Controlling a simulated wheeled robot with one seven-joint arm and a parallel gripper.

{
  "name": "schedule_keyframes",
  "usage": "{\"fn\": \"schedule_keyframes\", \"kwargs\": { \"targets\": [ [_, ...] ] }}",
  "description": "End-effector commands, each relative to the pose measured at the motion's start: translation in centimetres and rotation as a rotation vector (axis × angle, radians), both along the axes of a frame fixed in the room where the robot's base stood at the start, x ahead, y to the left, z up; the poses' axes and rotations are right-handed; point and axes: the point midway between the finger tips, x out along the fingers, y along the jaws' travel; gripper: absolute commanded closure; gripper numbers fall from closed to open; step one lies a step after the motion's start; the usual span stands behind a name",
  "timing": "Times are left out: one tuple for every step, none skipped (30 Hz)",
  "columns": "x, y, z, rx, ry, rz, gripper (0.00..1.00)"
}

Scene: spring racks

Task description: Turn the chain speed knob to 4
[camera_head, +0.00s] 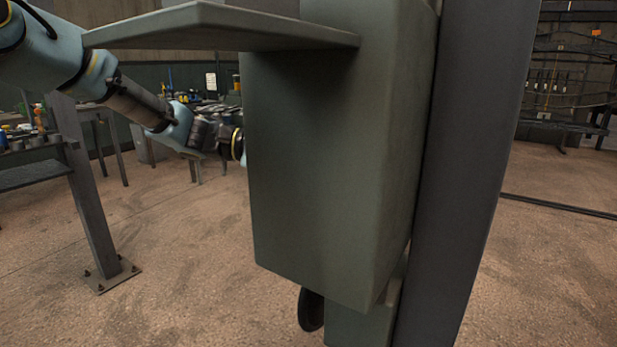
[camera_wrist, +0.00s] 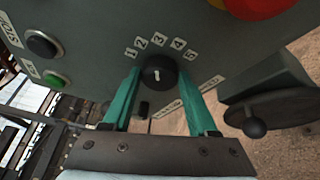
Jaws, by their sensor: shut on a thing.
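The chain speed knob (camera_wrist: 159,66) is a round black knob on a grey-green panel in the wrist view. Labels 1 to 5 fan around its upper side, and the label 4 (camera_wrist: 179,44) sits up and right of it. A short white mark on the knob stands nearly upright, roughly toward 3; its exact aim is hard to tell. My gripper (camera_wrist: 159,76) has its teal fingers on either side of the knob, shut on it. In the head view a large grey-green box (camera_head: 320,150) hides my gripper and the knob.
In the wrist view a red button (camera_wrist: 250,6) is at the top, a black button (camera_wrist: 42,44) and a green button (camera_wrist: 55,80) at left, and a handwheel with a knob (camera_wrist: 275,108) at right. A grey post (camera_head: 470,150) stands beside the box.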

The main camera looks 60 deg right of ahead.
Motion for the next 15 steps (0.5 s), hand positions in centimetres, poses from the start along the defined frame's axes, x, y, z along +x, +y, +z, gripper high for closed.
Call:
{"fn": "schedule_keyframes", "kwargs": {
  "targets": [
    [0.23, 0.03, -1.01, -0.046, 0.002, 0.005, 0.97],
    [0.25, 0.03, -1.05, -0.075, 0.001, 0.005, 0.97],
    [0.23, 0.03, -1.07, -0.113, 0.001, 0.005, 0.97],
    [0.24, 0.03, -1.07, -0.14, 0.001, 0.005, 0.97],
    [0.22, 0.04, -1.09, -0.166, 0.002, 0.005, 0.97],
    [0.21, 0.03, -1.11, -0.201, 0.002, 0.004, 0.97],
    [0.24, 0.04, -1.13, -0.226, 0.001, 0.003, 0.97],
    [0.18, 0.04, -1.12, -0.251, 0.001, 0.003, 0.97],
    [0.2, 0.04, -1.15, -0.282, 0.0, 0.003, 0.97],
    [0.19, 0.04, -1.14, -0.304, 0.001, 0.003, 0.97],
    [0.2, 0.03, -1.14, -0.326, 0.0, 0.003, 0.97],
    [0.14, 0.03, -1.11, -0.354, 0.0, 0.002, 0.97],
    [0.15, 0.03, -1.1, -0.373, 0.0, 0.002, 0.97],
    [0.16, 0.02, -1.07, -0.392, -0.001, 0.002, 0.97],
    [0.16, 0.02, -1.04, -0.415, -0.001, 0.002, 0.97]
  ]
}}
